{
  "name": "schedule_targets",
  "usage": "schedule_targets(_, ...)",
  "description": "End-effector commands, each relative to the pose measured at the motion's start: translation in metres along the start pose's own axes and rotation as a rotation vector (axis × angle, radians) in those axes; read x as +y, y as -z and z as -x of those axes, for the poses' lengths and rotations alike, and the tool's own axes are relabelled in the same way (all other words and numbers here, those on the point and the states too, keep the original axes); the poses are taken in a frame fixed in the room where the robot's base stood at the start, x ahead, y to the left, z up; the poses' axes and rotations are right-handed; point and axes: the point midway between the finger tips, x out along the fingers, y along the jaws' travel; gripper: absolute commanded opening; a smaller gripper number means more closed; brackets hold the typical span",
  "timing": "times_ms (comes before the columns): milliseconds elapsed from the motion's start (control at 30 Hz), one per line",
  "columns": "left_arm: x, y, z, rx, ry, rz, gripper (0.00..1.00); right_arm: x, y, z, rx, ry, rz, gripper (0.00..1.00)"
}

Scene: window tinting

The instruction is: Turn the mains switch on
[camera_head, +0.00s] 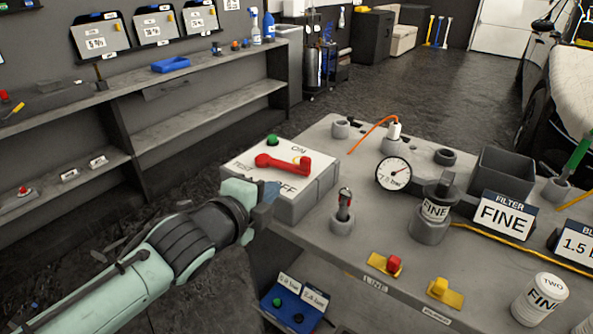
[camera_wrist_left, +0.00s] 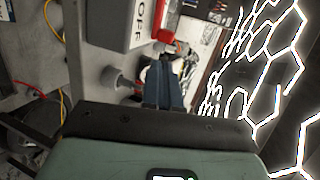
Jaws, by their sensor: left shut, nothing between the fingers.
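The mains switch is a light grey box (camera_head: 310,207) with a pale top marked ON, OFF and TEST. Its red handle (camera_head: 283,163) lies across the top between the ON and OFF marks, and a green button (camera_head: 272,140) is behind it. My left gripper (camera_head: 271,190) is shut and empty at the box's near left corner, close to the OFF mark. In the left wrist view the blue fingers (camera_wrist_left: 171,79) are together, with the red handle (camera_wrist_left: 166,36) just beyond the tips. I cannot tell whether they touch the box. My right gripper is out of view.
An orange cable (camera_head: 370,133) runs behind. A low shelf unit (camera_head: 200,125) stands at the left.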

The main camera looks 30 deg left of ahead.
Motion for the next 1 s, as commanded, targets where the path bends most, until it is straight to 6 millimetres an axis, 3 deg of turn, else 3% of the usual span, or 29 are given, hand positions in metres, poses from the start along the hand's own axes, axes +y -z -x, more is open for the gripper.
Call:
schedule_targets(300, 0.004, 0.0, -0.072, 0.0, -0.004, 0.0, 0.0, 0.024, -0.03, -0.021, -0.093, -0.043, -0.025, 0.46)
schedule_targets(500, -0.006, 0.0, -0.101, 0.001, 0.0, 0.001, 0.0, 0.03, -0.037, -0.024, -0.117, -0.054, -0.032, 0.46)
schedule_targets(700, -0.011, 0.0, -0.114, 0.0, -0.001, 0.0, 0.0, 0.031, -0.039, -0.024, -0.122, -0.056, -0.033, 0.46)
schedule_targets(1000, -0.012, 0.0, -0.115, 0.0, 0.0, 0.0, 0.0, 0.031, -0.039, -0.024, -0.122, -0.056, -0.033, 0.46)
